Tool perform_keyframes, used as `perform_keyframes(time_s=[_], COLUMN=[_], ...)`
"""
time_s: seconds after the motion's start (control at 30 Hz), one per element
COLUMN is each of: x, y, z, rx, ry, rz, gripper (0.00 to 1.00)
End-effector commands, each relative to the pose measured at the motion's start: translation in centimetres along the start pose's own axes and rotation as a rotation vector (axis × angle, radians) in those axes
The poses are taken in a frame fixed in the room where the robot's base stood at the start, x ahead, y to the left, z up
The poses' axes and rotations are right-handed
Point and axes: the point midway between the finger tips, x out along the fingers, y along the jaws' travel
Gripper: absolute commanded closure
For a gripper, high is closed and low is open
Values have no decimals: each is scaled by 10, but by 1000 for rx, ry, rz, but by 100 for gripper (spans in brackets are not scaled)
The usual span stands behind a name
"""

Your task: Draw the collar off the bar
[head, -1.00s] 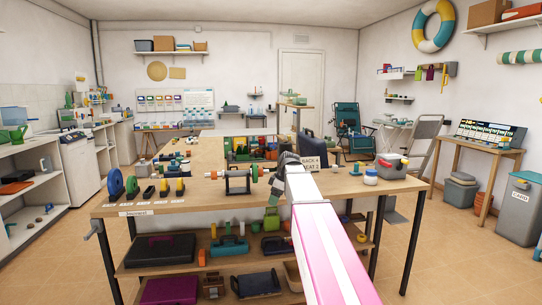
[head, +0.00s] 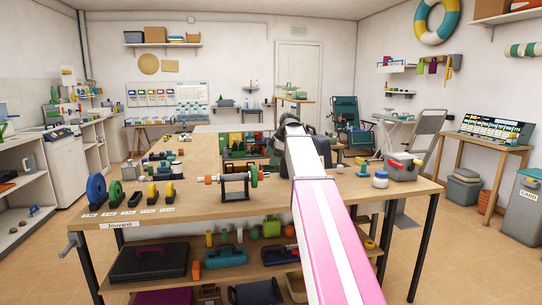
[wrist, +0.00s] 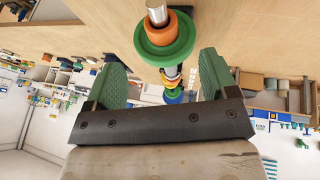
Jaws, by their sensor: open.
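The bar (head: 218,180) lies level across a dark stand (head: 236,190) on the wooden bench. A green disc (head: 254,178) sits near its right end with an orange collar (head: 260,175) just outside it. Another orange collar (head: 208,180) is near the left end. In the wrist view the bar's silver end (wrist: 157,13) pokes out past the orange collar (wrist: 179,23), with the green disc (wrist: 165,53) behind. My gripper (wrist: 160,85) is open and empty, its green fingers apart and clear of the collar. In the head view my arm hides part of the gripper.
Upright discs, the nearest blue (head: 96,189), stand on the bench's left. A white jar (head: 380,179) and a grey bin (head: 402,168) stand on the right. Sorted crates (head: 240,146) lie behind the bar. The bench front between bar and jar is mostly crossed by my arm.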

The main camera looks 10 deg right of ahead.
Motion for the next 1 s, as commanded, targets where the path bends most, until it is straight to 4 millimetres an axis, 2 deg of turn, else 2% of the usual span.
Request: perform_keyframes(time_s=[0.6,0.8,1.0], x=[89,102,105], y=[0,0,0], z=[0,0,0], rx=[2,2,2], ry=[-1,-1,-1], rz=[-1,0,0], gripper=[21,21,21])
